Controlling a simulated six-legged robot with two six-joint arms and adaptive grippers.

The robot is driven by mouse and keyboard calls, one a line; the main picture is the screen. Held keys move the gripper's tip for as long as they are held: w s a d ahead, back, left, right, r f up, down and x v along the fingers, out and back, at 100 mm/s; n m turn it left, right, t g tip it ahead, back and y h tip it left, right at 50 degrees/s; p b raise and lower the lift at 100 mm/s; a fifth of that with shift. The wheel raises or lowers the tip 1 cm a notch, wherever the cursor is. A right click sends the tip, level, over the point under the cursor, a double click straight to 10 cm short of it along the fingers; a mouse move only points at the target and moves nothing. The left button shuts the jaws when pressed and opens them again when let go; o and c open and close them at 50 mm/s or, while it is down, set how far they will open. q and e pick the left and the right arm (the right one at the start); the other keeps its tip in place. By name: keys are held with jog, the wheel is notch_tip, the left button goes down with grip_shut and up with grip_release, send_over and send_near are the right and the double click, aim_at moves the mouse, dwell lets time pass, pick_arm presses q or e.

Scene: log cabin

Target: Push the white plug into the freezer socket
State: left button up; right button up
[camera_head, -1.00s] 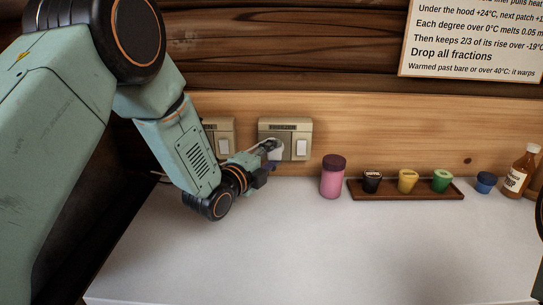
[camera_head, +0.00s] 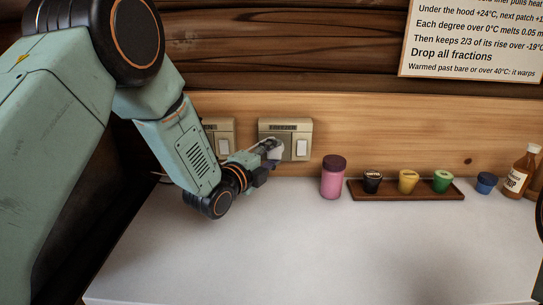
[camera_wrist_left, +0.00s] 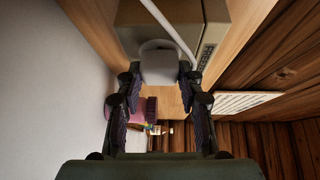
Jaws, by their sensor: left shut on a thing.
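The white plug (camera_wrist_left: 160,66) is between the fingertips of my left gripper (camera_wrist_left: 160,84), which is shut on it. A pale cable runs up from the plug in the wrist view. In the head view the left gripper (camera_head: 269,153) is at the front of the right wall box (camera_head: 286,126), and the plug (camera_head: 276,153) shows as a small white patch at its left half. The gripper hides the socket face, so I cannot tell how deep the plug sits. My right gripper is not in view.
A second wall box (camera_head: 219,126) is to the left, partly behind my arm. A pink jar (camera_head: 333,180), a brown tray (camera_head: 405,195) with small cups, a blue cup (camera_head: 486,183) and a brown bottle (camera_head: 522,170) stand to the right. The front of the white counter (camera_head: 300,250) is clear.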

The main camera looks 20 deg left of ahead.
pick_arm(q)
jog(key=shift+w, duration=0.2)
jog(key=o, duration=1.3)
jog(key=shift+c, duration=0.2)
jog(key=v, duration=1.2)
jog(key=shift+s, duration=0.1)
